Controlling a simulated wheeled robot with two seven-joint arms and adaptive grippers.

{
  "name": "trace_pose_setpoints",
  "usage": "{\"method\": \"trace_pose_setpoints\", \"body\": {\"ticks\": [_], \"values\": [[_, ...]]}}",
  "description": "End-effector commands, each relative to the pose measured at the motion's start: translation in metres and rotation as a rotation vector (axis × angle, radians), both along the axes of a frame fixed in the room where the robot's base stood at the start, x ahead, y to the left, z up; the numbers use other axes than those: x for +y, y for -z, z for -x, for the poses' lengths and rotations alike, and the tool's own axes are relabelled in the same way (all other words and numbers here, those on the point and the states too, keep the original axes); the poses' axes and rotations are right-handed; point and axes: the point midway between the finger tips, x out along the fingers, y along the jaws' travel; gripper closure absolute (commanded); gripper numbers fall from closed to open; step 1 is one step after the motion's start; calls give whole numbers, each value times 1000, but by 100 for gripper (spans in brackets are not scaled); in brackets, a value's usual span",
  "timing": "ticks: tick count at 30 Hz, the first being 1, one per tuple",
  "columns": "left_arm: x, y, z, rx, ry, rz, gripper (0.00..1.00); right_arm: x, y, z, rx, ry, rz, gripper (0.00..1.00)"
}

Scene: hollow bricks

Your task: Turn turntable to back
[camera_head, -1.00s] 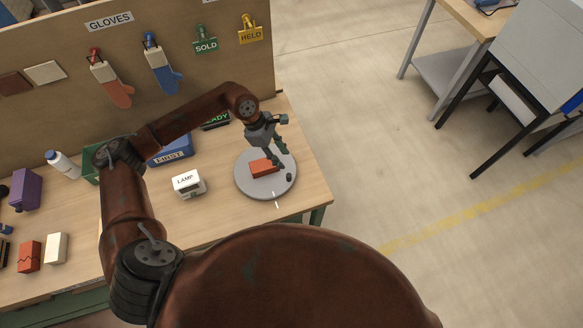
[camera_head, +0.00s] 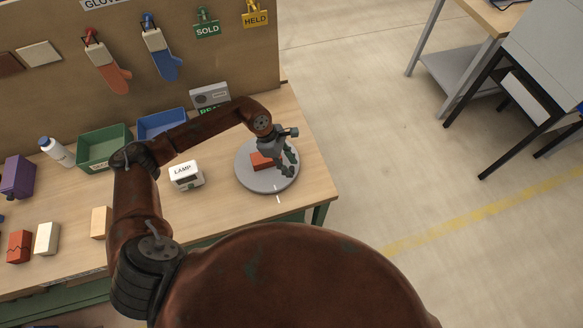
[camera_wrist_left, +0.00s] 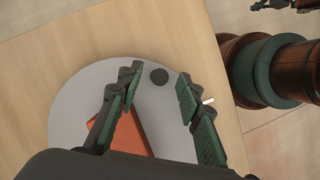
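The turntable (camera_head: 262,183) is a round grey disc near the table's right end, with a white mark at its front edge. An orange-red brick (camera_head: 260,160) lies on it. In the left wrist view, a dark round knob (camera_wrist_left: 159,76) stands on the disc (camera_wrist_left: 75,103) near its rim. My left gripper (camera_head: 287,173) is over the right part of the disc. In the wrist view its open fingers (camera_wrist_left: 157,84) are on either side of the knob, with visible gaps. The brick (camera_wrist_left: 125,137) is partly hidden by a finger. My right gripper is not seen.
Green (camera_head: 104,146) and blue (camera_head: 162,124) bins and a grey box (camera_head: 210,97) stand along the back panel. Several bricks stand at the left. The table's right edge is close to the disc.

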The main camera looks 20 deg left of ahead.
Motion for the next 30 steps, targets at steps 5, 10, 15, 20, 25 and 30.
{"method": "trace_pose_setpoints", "body": {"ticks": [5, 10, 15, 20, 25, 30], "values": [[-7, 16, -1, 0, 1, 1, 67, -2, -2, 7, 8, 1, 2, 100], [-9, 21, -1, -2, 1, 0, 67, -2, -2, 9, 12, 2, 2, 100], [-9, 21, -1, -2, 1, 0, 67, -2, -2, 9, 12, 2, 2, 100], [-9, 21, -1, -2, 1, 0, 77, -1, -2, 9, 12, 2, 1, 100], [-9, 21, -1, -2, 1, 0, 89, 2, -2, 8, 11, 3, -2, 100], [-9, 21, -1, -2, 1, 0, 100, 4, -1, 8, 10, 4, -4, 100]]}}
